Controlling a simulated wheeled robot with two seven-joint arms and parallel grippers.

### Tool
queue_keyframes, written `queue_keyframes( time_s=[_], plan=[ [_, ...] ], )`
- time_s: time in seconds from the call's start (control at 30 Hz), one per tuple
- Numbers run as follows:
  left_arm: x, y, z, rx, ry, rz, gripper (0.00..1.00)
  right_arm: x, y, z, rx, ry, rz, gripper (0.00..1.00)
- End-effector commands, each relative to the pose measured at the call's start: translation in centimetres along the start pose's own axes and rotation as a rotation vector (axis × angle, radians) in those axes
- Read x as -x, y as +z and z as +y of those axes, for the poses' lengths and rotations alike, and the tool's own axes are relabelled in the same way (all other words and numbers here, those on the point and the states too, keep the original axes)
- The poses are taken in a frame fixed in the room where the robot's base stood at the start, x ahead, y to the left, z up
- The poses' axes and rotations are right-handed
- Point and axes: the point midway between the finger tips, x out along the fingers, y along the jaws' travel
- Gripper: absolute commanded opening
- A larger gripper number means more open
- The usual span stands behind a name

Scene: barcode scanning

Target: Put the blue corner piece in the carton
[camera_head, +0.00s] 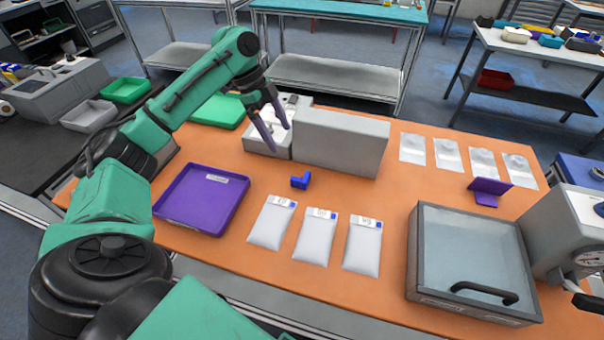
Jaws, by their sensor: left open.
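The blue corner piece (300,181) is a small L-shaped block on the orange table, right of the purple tray and in front of a long grey box (340,143). No container is clearly recognisable as a carton; I cannot tell whether the grey box is it, and no opening shows in it. My left gripper (277,136) is open with its fingers pointing down, over or in front of a light grey device (268,140) at the left end of the grey box. It is apart from the blue piece and nothing shows between its fingers. My right gripper is out of view.
A purple tray (176,203) is empty except for a label. Several white packets (315,240) lie at the front, more at the back right. A grey case with a clear lid (470,248) and a purple stand (490,188) are on the right. A green tray (205,112) is behind.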

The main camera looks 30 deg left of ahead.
Motion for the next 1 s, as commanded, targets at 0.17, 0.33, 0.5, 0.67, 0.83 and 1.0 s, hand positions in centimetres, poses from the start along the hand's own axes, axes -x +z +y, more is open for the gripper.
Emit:
queue_keyframes(
  time_s=[0.17, 0.33, 0.5, 0.67, 0.83, 1.0],
  plan=[
    [-3.0, 0.0, 0.1, -0.002, 0.006, -0.002, 0.95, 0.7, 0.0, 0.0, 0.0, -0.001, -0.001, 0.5],
    [-7.4, 0.0, 0.1, -0.002, 0.004, -0.001, 0.95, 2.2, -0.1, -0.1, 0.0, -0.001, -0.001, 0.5],
    [-9.8, -0.1, -0.1, -0.003, 0.0, 0.0, 0.95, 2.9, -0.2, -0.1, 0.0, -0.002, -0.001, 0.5],
    [-12.5, -0.4, -0.2, -0.002, 0.001, 0.0, 0.95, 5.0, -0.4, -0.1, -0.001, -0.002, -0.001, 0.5],
    [-14.8, -0.2, -0.3, -0.004, -0.002, -0.001, 0.95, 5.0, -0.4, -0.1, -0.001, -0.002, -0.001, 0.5],
    [-14.9, -0.1, -0.3, -0.004, -0.003, -0.001, 0.91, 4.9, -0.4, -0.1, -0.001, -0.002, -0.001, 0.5]
  ],
)
